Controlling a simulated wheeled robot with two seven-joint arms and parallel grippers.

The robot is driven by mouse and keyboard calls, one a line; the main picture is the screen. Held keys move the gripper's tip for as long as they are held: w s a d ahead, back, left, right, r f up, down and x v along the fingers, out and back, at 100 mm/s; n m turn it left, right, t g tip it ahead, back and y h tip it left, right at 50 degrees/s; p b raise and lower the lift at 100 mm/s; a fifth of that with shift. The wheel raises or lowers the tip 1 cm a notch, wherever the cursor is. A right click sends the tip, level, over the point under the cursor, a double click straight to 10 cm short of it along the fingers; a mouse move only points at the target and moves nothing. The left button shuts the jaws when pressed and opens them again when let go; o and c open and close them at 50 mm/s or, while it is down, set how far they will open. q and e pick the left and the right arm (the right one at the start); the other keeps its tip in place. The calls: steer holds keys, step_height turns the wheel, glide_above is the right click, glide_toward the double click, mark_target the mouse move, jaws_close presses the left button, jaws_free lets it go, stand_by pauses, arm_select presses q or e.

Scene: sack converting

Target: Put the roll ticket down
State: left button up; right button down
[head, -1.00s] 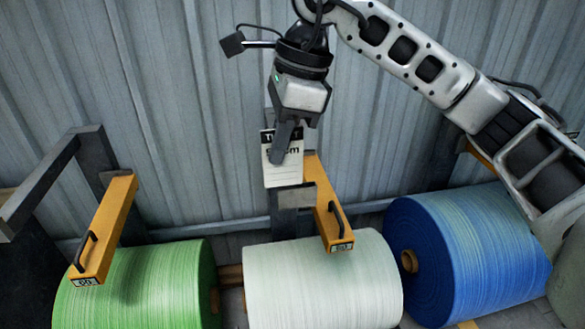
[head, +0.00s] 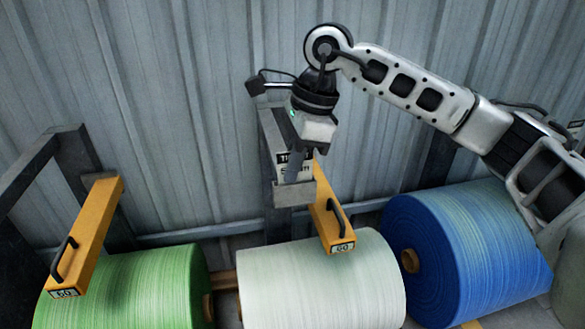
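The roll ticket (head: 284,160) is a white card with dark print at its top. It stands upright at a grey metal pocket (head: 294,194) on the dark post behind the white roll. The ticket's lower part is hidden behind the pocket's front plate. My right gripper (head: 300,172) points down at the ticket from above, its fingers shut on the card and partly covering it. The fingertips are just above or behind the pocket's front edge. My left gripper is not in view.
A yellow arm with a black handle (head: 334,222) sits right of the pocket, above the white roll (head: 322,282). A green roll (head: 125,290) and another yellow arm (head: 90,235) are at left. A blue roll (head: 470,255) is at right. A corrugated wall (head: 190,100) stands behind.

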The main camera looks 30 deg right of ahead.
steer(key=shift+f+b, duration=0.45)
steer(key=shift+b, duration=0.05)
steer(key=shift+s+f, duration=0.15)
steer(key=c, duration=1.7)
jaws_free()
steer(key=shift+a+f, duration=0.1)
steer(key=shift+r, duration=0.3)
steer(key=v, duration=1.2)
steer(key=shift+r, duration=0.5)
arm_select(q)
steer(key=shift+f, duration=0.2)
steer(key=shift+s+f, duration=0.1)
